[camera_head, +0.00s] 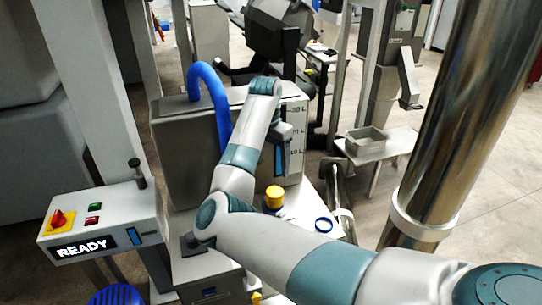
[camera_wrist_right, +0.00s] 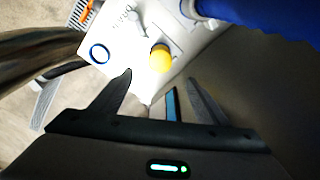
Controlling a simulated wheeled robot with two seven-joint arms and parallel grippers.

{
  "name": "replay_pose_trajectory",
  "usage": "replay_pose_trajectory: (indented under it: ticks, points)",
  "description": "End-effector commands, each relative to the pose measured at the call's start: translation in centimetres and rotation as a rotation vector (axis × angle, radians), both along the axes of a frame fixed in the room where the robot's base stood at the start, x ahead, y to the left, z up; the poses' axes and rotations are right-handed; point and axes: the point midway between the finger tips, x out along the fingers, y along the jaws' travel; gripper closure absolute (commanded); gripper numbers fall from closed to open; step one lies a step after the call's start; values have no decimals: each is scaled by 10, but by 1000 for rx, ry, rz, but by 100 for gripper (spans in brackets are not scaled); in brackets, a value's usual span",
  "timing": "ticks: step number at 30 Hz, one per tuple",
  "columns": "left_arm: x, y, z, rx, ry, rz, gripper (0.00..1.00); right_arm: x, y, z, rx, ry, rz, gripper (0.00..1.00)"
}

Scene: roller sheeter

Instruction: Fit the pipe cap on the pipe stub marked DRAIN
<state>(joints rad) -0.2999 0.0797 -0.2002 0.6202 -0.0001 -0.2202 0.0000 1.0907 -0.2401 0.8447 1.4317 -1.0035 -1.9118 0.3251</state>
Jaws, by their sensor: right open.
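A yellow round piece (camera_head: 274,195), which looks like the pipe cap, sits on a pale top surface; it also shows in the right wrist view (camera_wrist_right: 161,58). My right gripper (camera_head: 283,172) hangs above and behind the yellow piece. In the wrist view its fingers (camera_wrist_right: 159,76) are apart with nothing between them. My left gripper is not in view.
A control box reading READY (camera_head: 85,247) stands at left. A grey tank with a blue hose (camera_head: 205,80) and a level scale (camera_head: 294,125) stands behind the yellow piece. A shiny metal column (camera_head: 455,110) rises at right. A grey tray (camera_head: 365,141) rests on a side bench.

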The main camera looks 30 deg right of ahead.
Motion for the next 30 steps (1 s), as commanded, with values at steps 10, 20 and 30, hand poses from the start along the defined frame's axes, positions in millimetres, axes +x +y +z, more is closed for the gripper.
replay_pose_trajectory:
  ticks: [10, 20, 30]
  points:
    - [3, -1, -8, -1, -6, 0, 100, -2, 4, 36, 1, 0, 0, 32]
    - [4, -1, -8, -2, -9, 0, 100, -2, 4, 39, 1, 1, 0, 32]
    - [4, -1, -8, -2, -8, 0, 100, -2, 4, 39, 1, 1, 0, 32]
